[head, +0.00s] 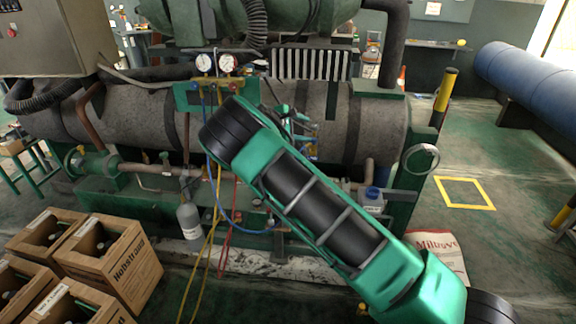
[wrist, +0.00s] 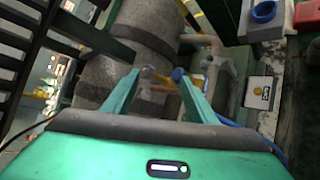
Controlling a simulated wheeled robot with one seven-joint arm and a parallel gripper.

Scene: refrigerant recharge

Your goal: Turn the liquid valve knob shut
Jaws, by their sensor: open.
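My gripper (wrist: 158,80) is open in the wrist view, with its two green fingers apart and nothing held. A small blue knob-like part (wrist: 178,74) shows just beside the right fingertip, by a pipe fitting; I cannot tell whether they touch. No label marks it as the liquid valve knob. In the head view my gripper (head: 306,134) is mostly hidden behind my green and black arm.
A gauge manifold (head: 215,68) with blue, yellow and red hoses stands left of my arm. A blue-capped container (head: 373,200) stands right of my arm. Floor at the right is mostly clear.

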